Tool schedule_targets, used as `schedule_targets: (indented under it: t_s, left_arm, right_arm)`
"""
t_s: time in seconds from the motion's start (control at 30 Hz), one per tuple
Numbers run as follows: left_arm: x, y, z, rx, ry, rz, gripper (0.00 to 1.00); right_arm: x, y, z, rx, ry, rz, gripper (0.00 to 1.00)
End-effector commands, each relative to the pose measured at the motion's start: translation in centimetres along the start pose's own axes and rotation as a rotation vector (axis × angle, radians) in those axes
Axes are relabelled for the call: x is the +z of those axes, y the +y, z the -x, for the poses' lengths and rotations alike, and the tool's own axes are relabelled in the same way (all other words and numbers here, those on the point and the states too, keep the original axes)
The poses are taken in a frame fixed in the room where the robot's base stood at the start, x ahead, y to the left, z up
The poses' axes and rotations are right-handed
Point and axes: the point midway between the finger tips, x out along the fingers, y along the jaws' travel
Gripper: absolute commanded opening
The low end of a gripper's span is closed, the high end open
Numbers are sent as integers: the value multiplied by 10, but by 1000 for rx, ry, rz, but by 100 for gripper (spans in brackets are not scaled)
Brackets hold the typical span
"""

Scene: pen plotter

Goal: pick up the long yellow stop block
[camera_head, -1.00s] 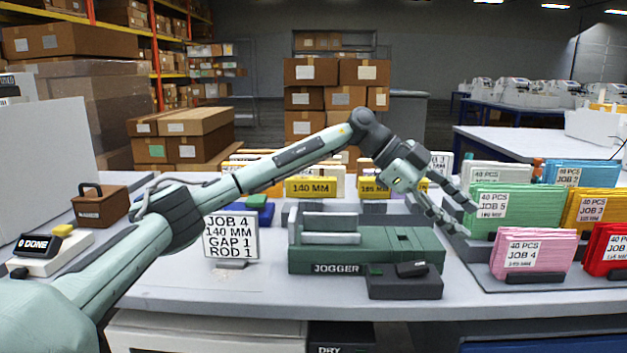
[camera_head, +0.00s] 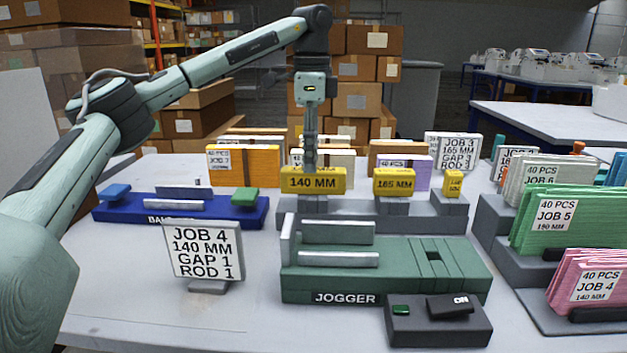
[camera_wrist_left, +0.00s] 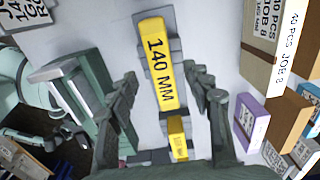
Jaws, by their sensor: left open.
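The long yellow stop block (camera_head: 313,181), marked 140 MM, sits on a grey stand (camera_head: 375,216) behind the green jogger (camera_head: 385,270). My left gripper (camera_head: 310,160) points straight down at this block, its fingers at about its top edge. In the left wrist view the 140 MM block (camera_wrist_left: 158,62) lies between the two spread fingers of the gripper (camera_wrist_left: 160,74), which is empty. I cannot tell whether the fingertips reach below its top. A shorter yellow 165 MM block (camera_head: 394,182) and a small yellow block (camera_head: 453,184) stand to its right. My right gripper is not in view.
A sign (camera_head: 203,250) reading JOB 4, 140 MM, GAP 1, ROD 1 stands at front left. A blue device (camera_head: 180,212) is behind it. Card stacks stand behind the blocks, including an orange one (camera_head: 243,166). Green (camera_head: 575,225) and pink stacks (camera_head: 590,285) are at right.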

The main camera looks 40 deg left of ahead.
Motion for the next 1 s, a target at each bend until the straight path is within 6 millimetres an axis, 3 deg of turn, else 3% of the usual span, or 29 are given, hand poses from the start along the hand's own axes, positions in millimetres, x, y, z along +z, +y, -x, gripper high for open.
schedule_targets:
  t_s: [0.4,1.0]
  left_arm:
    - [-4,-1,-52,0,2,0,50]
    - [-4,-1,-57,0,3,-1,50]
  right_arm:
    - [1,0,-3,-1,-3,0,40]
    - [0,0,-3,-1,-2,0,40]
